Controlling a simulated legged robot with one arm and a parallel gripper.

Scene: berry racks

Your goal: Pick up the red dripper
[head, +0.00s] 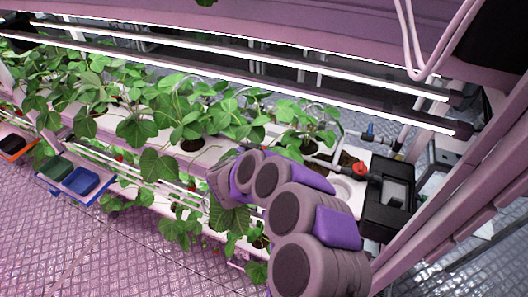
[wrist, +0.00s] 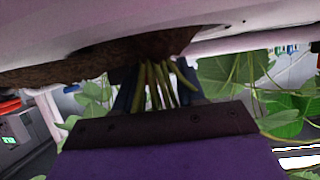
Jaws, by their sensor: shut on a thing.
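A small red piece (head: 360,168), which looks like the red dripper, sits on the white gutter at the right in the head view, beside a black box. My gripper (wrist: 157,88) is in the wrist view, with its dark fingers on either side of a bundle of green and brownish plant stems (wrist: 160,88). The fingers are shut on these stems, just below a brown root plug. I see no red dripper between the fingers. In the head view my arm reaches left of the red piece, and my gripper is hidden among the leaves.
Leafy plants (head: 190,95) fill the white gutter (head: 210,155). A blue valve (head: 370,131) and pipes stand near the black box (head: 393,205). Trays with blue (head: 82,181) and green bins hang at the left. Light bars run above the plants. The floor in front is clear.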

